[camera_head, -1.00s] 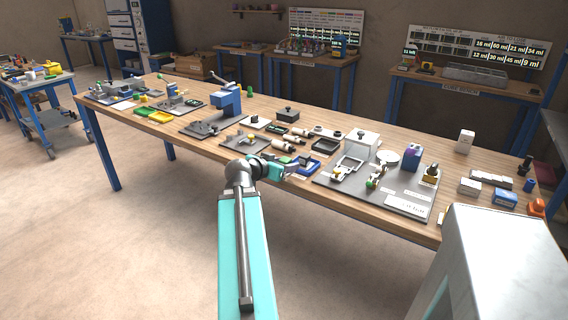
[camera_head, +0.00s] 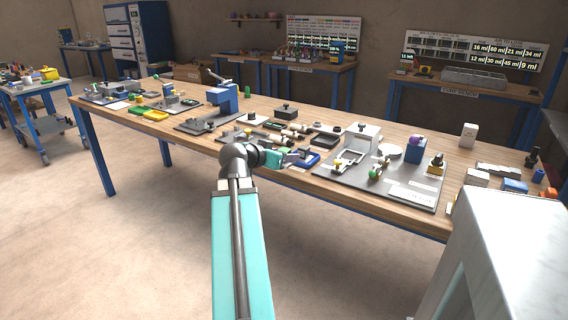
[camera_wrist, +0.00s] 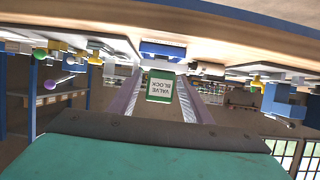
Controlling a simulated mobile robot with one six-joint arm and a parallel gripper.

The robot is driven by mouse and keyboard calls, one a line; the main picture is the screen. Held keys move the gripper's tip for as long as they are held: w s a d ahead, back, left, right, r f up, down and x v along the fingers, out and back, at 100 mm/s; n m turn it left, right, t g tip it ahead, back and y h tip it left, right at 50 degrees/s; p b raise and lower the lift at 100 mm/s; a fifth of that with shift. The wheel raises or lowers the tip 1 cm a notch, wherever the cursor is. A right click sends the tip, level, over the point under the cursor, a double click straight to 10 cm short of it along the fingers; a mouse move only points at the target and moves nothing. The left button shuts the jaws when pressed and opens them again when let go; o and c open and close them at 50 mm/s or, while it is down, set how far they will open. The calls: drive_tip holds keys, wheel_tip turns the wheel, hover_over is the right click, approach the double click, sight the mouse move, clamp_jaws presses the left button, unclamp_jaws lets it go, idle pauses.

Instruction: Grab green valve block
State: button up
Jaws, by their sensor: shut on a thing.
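The green valve block (camera_wrist: 160,86) has a white face with upside-down lettering reading VALVE BLOCK in the wrist view. My gripper (camera_wrist: 159,97) is shut on it, with one grey finger on each side. In the head view my gripper (camera_head: 297,156) is over the front edge of the long table, by a blue tray (camera_head: 308,162). The blue tray also shows in the wrist view (camera_wrist: 163,52), just beyond the block.
The long wooden table (camera_head: 350,205) is crowded with parts. A grey board (camera_head: 415,193) with a white box (camera_head: 362,137) lies right of my gripper. Blue and black machine parts (camera_head: 222,98) stand to the left. The floor in front is clear.

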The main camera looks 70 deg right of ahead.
drive_tip(key=shift+s+a+f+b, duration=0.2)
drive_tip(key=shift+a+b, duration=0.2)
drive_tip(key=shift+b, duration=1.65)
drive_tip(key=shift+s+a+r+b, duration=0.1)
drive_tip(key=shift+a+r+b, duration=0.2)
drive_tip(key=shift+b, duration=0.7)
drive_tip(key=shift+a+f, duration=0.1)
